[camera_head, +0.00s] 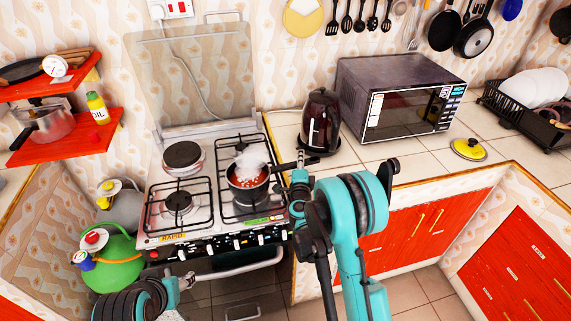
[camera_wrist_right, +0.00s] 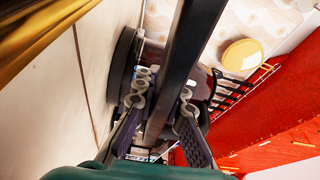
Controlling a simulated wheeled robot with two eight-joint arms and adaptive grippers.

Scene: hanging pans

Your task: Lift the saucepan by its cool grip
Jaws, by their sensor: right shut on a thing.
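The saucepan (camera_head: 247,176) sits on the front right burner of the stove, with red food in it and white steam rising. Its dark handle (camera_head: 284,167) points right, toward my right gripper (camera_head: 300,162). In the right wrist view, the handle is a long black bar (camera_wrist_right: 188,55) running between the two fingers of my right gripper (camera_wrist_right: 165,92), which is shut on it. My left arm is at the lower left; its gripper (camera_head: 187,281) looks small and dark by the oven front, and its jaw state is unclear.
The white stove (camera_head: 160,215) has black grates around the pan. A dark kettle (camera_head: 320,120) and a microwave (camera_head: 400,95) stand on the counter to the right. A green gas cylinder (camera_head: 115,265) stands left of the stove.

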